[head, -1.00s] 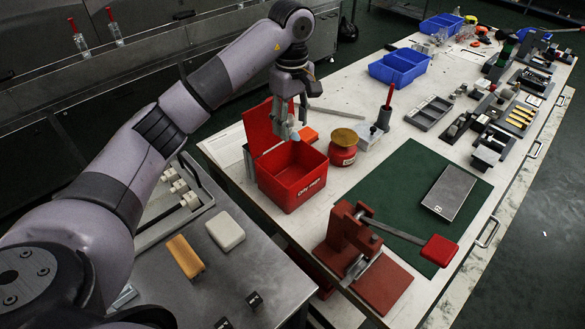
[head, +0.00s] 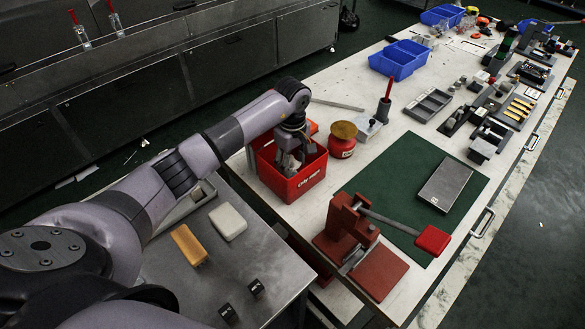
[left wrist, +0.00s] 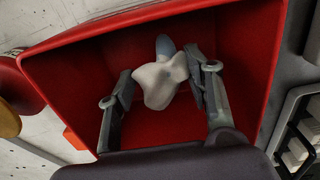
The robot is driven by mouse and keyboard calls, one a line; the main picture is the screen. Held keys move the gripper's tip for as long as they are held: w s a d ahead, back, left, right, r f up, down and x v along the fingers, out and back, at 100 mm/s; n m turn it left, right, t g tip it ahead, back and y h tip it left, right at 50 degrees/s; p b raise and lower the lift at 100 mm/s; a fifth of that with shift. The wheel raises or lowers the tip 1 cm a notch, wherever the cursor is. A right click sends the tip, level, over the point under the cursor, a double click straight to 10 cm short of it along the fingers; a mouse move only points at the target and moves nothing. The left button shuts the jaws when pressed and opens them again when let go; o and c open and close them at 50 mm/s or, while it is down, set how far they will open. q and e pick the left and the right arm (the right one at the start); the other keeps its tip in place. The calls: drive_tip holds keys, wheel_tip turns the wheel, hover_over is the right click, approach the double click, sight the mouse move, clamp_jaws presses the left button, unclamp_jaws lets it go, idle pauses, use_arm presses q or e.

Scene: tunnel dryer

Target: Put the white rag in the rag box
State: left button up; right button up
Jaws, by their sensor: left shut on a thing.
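The red rag box (head: 306,183) stands open near the left edge of the white bench, with white lettering on its front. My left gripper (head: 289,163) points down into the box opening. In the left wrist view the box's red inner wall (left wrist: 245,50) surrounds my left gripper (left wrist: 160,88). Its fingers are on both sides of the crumpled white rag (left wrist: 160,86), shut on it, over the box's inside. A blue-grey rounded thing shows just behind the rag. Whether the rag touches the box floor I cannot tell. My right gripper is not in view.
A red jar with a gold lid (head: 342,140) stands close to the box's right. A red lever press (head: 347,235) stands in front. An orange block (head: 189,245) and a white block (head: 228,222) lie on the grey table. A green mat (head: 400,190) is right.

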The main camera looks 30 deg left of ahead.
sight(293, 164)
use_arm(q)
wheel_tip(293, 164, down, 3)
drive_tip(key=shift+r, duration=0.15)
drive_tip(key=shift+f, duration=0.25)
drive_tip(key=o, duration=1)
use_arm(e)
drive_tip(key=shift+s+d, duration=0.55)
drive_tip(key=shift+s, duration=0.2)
use_arm(q)
drive_tip(key=shift+r, duration=0.1)
drive_tip(key=shift+r, duration=0.25)
wheel_tip(293, 164, up, 12)
drive_tip(key=shift+f+b, duration=0.15)
drive_tip(key=shift+b, duration=0.75)
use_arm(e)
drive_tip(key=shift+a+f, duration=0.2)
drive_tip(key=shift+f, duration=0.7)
